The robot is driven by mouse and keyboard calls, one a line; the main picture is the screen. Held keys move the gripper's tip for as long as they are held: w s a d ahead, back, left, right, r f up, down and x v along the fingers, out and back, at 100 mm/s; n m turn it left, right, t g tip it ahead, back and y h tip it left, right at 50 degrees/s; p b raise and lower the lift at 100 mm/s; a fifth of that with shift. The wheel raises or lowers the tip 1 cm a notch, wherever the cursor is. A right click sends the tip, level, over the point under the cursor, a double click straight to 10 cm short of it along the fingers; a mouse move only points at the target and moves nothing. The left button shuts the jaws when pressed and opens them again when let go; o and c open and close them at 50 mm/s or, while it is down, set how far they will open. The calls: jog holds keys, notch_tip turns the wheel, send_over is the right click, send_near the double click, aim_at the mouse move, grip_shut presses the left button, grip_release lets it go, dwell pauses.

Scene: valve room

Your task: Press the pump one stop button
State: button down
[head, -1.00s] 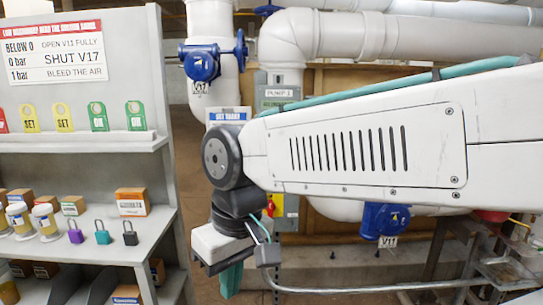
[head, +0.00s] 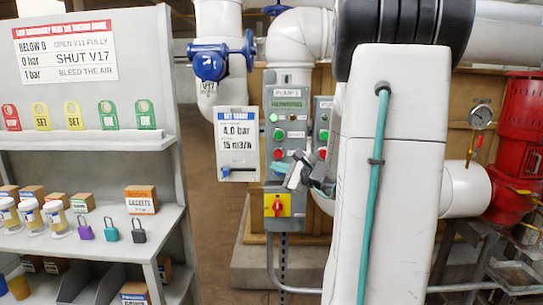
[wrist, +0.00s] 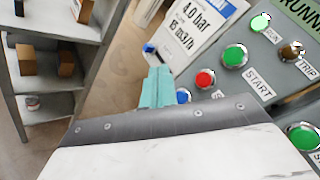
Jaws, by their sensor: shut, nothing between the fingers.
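The grey pump one panel (head: 267,103) stands right of centre in the head view. Its red stop button (head: 278,153) sits below a green start button (head: 278,134). In the wrist view the red button (wrist: 205,79) is clear of my fingers, with the green start button (wrist: 236,56) up and right of it. My gripper (wrist: 156,75) shows teal fingers, shut and empty, left of the red button and apart from it in the picture. In the head view my gripper (head: 300,172) is in front of the panel's lower part, below and right of the red button.
A yellow and red switch (head: 277,205) is lower on the panel. A second panel (head: 323,112) stands to the right, partly behind my arm. A readout board (head: 237,143) hangs left; shelves (head: 90,240) stand farther left.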

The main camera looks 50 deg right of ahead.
aim_at(278, 154)
jog(key=shift+s+d+m+h, duration=0.25)
jog(key=shift+d+m+h, duration=0.05)
jog(key=shift+d, duration=0.4)
jog(key=shift+w, duration=0.1)
jog(key=shift+w+d, duration=1.4)
jog(key=shift+d, duration=0.25)
jog(key=shift+w+d, duration=1.4)
jog(key=shift+d, duration=0.25)
jog(key=shift+w+d, duration=0.25)
jog(key=shift+d, duration=0.05)
jog(key=shift+w+d, duration=0.3)
jog(key=shift+d, duration=0.05)
jog(key=shift+s+a, duration=0.1)
jog(key=shift+a, duration=0.05)
jog(key=shift+s+a, duration=0.45)
jog(key=shift+a, duration=0.05)
